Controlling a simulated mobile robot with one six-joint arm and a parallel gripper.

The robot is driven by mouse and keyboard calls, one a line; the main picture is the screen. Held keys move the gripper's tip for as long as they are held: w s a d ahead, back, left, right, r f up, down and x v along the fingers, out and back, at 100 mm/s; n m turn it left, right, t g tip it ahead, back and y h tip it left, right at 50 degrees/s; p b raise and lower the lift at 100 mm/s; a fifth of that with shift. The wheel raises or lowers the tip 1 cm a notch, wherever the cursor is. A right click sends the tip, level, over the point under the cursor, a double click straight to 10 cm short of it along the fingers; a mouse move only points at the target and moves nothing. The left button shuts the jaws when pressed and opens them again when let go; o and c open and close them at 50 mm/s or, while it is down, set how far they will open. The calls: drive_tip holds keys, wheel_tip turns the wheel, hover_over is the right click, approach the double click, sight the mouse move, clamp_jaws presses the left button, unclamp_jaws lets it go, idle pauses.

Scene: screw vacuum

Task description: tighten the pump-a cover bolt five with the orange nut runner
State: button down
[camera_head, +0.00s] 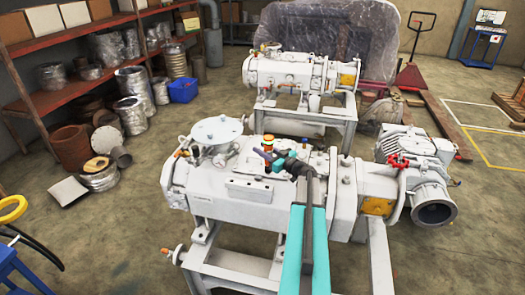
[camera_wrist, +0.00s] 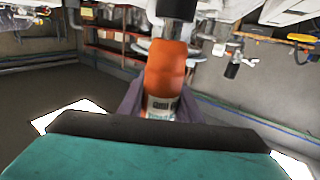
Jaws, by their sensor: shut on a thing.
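My gripper (camera_head: 265,153) is above the top of the near white pump (camera_head: 250,195) in the head view. It is shut on the orange nut runner (camera_wrist: 166,68), whose orange body stands between the purple-grey fingers in the wrist view. A dark round shaft continues from the tool toward the top edge of that view. In the head view only a small orange and green part of the nut runner (camera_head: 268,141) shows beside the gripper. Cover bolt five cannot be made out, and whether the tool touches a bolt cannot be told. No label shows which pump is pump-a.
A second white pump (camera_head: 300,75) stands behind on its own frame. A motor with a flanged pipe (camera_head: 432,192) and red valve handle (camera_head: 398,161) is at the right. A round flange (camera_head: 217,130) rises at the left of the near pump.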

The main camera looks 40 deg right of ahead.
drive_tip(key=shift+r+p, duration=0.75)
drive_tip(key=shift+r, duration=1)
drive_tip(key=w+a+f+n+g+y+b, duration=0.1)
drive_tip(key=w+a+n+y+b, duration=0.15)
drive_tip(key=a, duration=0.75)
drive_tip(key=w+a+f+n+y+b, duration=0.1)
drive_tip(key=a+y+b, duration=0.15)
drive_tip(key=a, duration=0.65)
drive_tip(key=w+a+f+n+g+y+b, duration=0.1)
drive_tip(key=w+a+f+n+y+b, duration=0.15)
drive_tip(key=a, duration=0.75)
drive_tip(key=s+a+f+n+g+y+b, duration=0.1)
drive_tip(key=s+a+n+g+y+b, duration=0.1)
drive_tip(key=a, duration=1)
drive_tip(key=s+a+f+n+g+y+b, duration=0.1)
drive_tip(key=s+a+n+g+y+b, duration=0.1)
drive_tip(key=a, duration=1.1)
drive_tip(key=s+g+y+b, duration=0.1)
drive_tip(key=s+y+b, duration=0.1)
drive_tip(key=shift+s+f+n+g+y, duration=0.2)
drive_tip(key=shift+f+n+g+y, duration=0.1)
drive_tip(key=shift+f+y, duration=0.1)
